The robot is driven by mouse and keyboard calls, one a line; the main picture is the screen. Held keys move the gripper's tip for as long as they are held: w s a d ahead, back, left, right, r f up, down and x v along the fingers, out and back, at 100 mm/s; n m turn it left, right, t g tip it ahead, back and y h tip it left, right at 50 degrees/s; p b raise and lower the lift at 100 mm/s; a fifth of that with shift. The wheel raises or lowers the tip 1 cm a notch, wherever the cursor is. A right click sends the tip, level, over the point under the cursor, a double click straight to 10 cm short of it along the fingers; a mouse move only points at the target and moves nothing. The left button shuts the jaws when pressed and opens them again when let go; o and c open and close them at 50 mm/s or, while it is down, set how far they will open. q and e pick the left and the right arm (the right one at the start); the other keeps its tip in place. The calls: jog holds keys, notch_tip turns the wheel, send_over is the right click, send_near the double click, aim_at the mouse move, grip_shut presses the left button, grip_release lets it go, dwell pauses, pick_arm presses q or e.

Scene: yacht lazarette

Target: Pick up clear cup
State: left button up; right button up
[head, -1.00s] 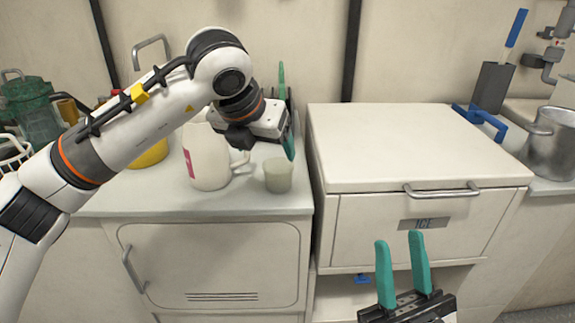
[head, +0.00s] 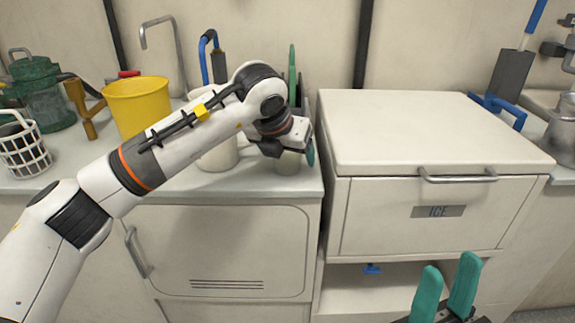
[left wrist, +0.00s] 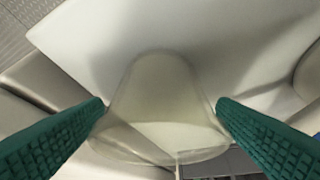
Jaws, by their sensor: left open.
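The clear cup (head: 288,165) stands on the counter near its front right corner, and my left gripper hides much of it in the head view. In the left wrist view the see-through cup (left wrist: 158,100) fills the middle, its wide end lower in the picture. My left gripper (left wrist: 161,104) is open, with one green finger on each side of the cup. The fingertips look close to its sides; I cannot tell whether they touch. My right gripper (head: 451,262) is open and empty, low in front of the ice chest.
A white jug (head: 220,157) stands left of the cup, partly behind my left arm. A yellow bucket (head: 137,104), a white basket (head: 24,150) and a green lantern-like item (head: 42,92) are further left. The ice chest (head: 430,125) rises just right of the counter.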

pick_arm(q)
jog(key=shift+w+f, duration=0.1)
jog(key=shift+f, duration=0.05)
jog(key=c, duration=1.1)
